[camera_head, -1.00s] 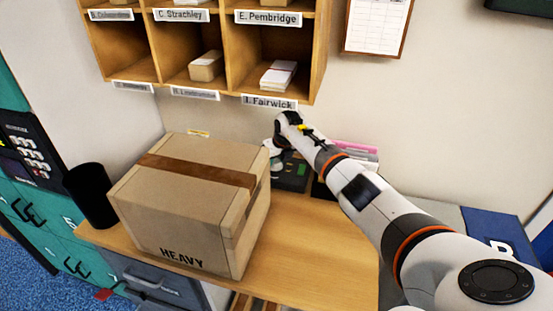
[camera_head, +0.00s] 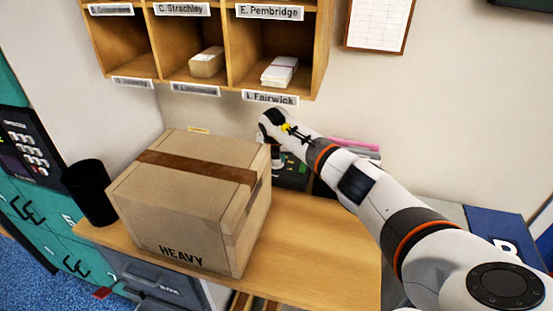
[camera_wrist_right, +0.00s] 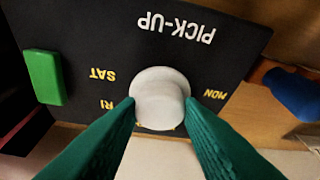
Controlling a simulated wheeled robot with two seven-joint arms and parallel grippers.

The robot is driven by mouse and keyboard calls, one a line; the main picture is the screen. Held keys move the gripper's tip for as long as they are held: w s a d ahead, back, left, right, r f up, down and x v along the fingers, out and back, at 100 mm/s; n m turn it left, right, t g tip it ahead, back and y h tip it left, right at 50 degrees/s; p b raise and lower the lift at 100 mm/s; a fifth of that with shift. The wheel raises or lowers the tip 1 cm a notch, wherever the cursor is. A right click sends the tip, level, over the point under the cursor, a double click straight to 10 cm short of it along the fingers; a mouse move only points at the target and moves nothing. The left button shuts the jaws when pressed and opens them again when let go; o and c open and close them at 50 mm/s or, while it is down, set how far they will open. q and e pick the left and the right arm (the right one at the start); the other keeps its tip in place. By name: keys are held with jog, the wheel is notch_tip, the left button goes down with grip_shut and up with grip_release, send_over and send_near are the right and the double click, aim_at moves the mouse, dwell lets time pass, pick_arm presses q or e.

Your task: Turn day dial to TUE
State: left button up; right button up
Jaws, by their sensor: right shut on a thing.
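In the right wrist view a round, pale day dial (camera_wrist_right: 160,82) stands on a black panel (camera_wrist_right: 100,35) lettered PICK-UP. SAT, MON and a partly covered FRI show around it in yellow. TUE is not visible, and I cannot make out a pointer mark. My right gripper (camera_wrist_right: 160,108) is shut on the dial, with a green finger on each side. In the head view my right gripper (camera_head: 275,150) is at the dark panel (camera_head: 292,178) behind the carton, its fingertips largely hidden. My left gripper is not in view.
A large carton marked HEAVY (camera_head: 195,215) stands on the wooden desk (camera_head: 310,255), left of my right arm. Pigeonholes (camera_head: 318,50) hang above. A black bin (camera_head: 90,192) stands at left. A green block (camera_wrist_right: 43,77) sits on the panel. The desk front is clear.

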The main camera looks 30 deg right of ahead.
jog(key=shift+m, duration=0.5)
jog(key=shift+b, duration=0.3)
jog(key=o, duration=1)
jog(key=shift+c, duration=0.2)
